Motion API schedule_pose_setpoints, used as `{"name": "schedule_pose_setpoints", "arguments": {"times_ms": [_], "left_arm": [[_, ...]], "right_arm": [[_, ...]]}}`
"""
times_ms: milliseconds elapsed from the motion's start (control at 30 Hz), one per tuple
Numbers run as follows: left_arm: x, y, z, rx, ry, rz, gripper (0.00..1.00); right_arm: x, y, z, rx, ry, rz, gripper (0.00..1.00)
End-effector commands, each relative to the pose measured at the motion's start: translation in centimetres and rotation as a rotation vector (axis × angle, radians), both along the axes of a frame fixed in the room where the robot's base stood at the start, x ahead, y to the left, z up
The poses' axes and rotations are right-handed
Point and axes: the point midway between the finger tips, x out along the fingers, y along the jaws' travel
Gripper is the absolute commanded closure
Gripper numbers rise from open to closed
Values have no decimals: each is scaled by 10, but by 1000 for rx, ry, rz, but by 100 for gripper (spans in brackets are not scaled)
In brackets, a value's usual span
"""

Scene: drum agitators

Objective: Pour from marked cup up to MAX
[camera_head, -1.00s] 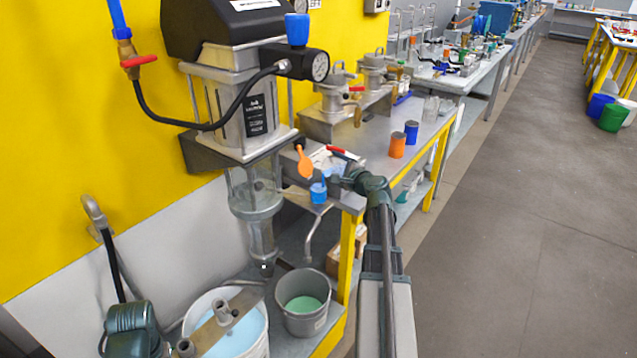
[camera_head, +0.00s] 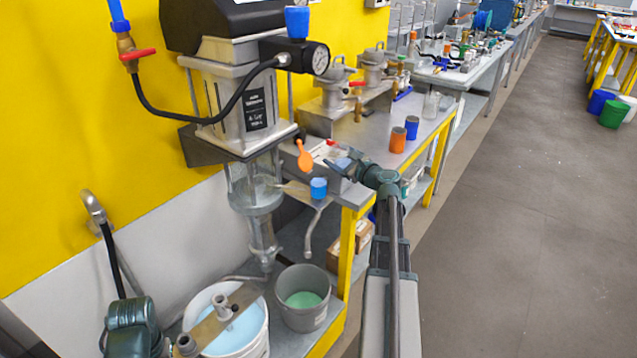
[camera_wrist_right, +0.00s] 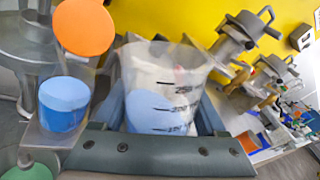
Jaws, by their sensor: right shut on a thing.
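My right gripper (camera_head: 347,168) is shut on a clear marked cup, seen best in the right wrist view (camera_wrist_right: 165,90). The cup has black measuring lines and holds pale blue liquid. It is tilted in the right wrist view. Its figures are blurred. A blue cup (camera_head: 318,188) stands left of and below my gripper in the head view, beside the machine's glass cylinder (camera_head: 257,190); it also shows in the right wrist view (camera_wrist_right: 64,104). An orange paddle-shaped handle (camera_head: 305,157) is above the blue cup. I cannot make out a MAX mark. My left gripper is not in view.
A white bucket (camera_head: 262,346) with pale blue liquid and a grey bucket (camera_head: 310,321) with green liquid stand below. The steel bench (camera_head: 372,136) carries orange and blue cans and metal pots.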

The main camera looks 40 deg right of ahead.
Motion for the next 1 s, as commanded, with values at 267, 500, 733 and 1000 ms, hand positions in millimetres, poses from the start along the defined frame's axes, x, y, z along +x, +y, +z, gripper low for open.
{"name": "schedule_pose_setpoints", "arguments": {"times_ms": [267,500,733,1000], "left_arm": [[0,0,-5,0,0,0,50],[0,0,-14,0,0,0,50],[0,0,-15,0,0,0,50],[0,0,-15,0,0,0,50]], "right_arm": [[-4,-20,8,292,-72,-1,91],[-6,-28,6,446,-111,-1,91],[-7,-30,7,490,-121,0,91],[-7,-30,7,490,-121,0,91]]}}
